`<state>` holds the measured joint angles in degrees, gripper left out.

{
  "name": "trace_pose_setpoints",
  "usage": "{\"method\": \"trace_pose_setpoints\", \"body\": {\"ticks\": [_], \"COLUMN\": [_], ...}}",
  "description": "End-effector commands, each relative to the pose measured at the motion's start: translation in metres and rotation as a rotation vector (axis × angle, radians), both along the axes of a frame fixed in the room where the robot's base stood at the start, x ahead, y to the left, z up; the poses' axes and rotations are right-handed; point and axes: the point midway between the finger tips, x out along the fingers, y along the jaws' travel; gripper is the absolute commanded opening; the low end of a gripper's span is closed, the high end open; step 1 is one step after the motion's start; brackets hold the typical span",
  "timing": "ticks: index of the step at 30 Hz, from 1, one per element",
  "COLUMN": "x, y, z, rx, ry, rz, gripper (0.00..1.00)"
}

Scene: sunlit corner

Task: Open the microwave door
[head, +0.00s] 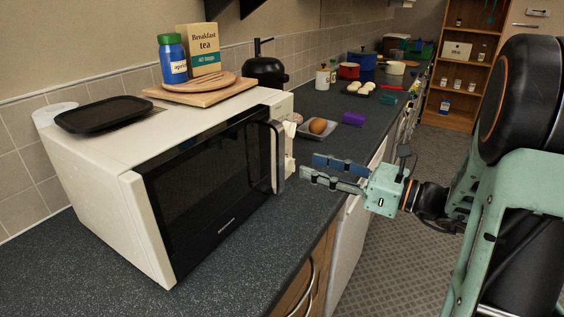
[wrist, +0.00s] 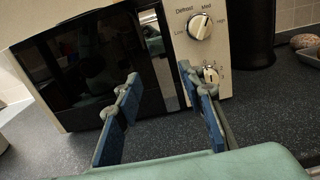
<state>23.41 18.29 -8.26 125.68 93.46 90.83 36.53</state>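The white microwave (head: 105,205) stands on the dark counter with its black door (head: 210,180) closed. Its curved upright handle (head: 278,155) is at the door's right edge. My gripper (head: 309,167) is open and empty, to the right of the handle in the head view and apart from it. In the wrist view, my two blue-padded fingers (wrist: 160,80) are spread in front of the door's handle side. The handle (wrist: 154,45) appears between them, just beyond the fingertips. The control panel with two knobs (wrist: 200,27) is right of the handle.
A grey tray with a brown item (head: 318,127) and a purple block (head: 354,118) lie on the counter beyond.

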Motion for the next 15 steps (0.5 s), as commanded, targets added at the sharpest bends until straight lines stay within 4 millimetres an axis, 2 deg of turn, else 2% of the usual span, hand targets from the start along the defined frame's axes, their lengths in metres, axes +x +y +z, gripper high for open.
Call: {"method": "trace_pose_setpoints", "body": {"ticks": [9,15], "x": [0.032,0.048], "y": [0.052,0.073], "z": [0.001,0.0], "rx": [-0.003,-0.004], "ry": [-0.003,-0.002], "rz": [0.006,0.003], "gripper": [0.36,0.36]}}
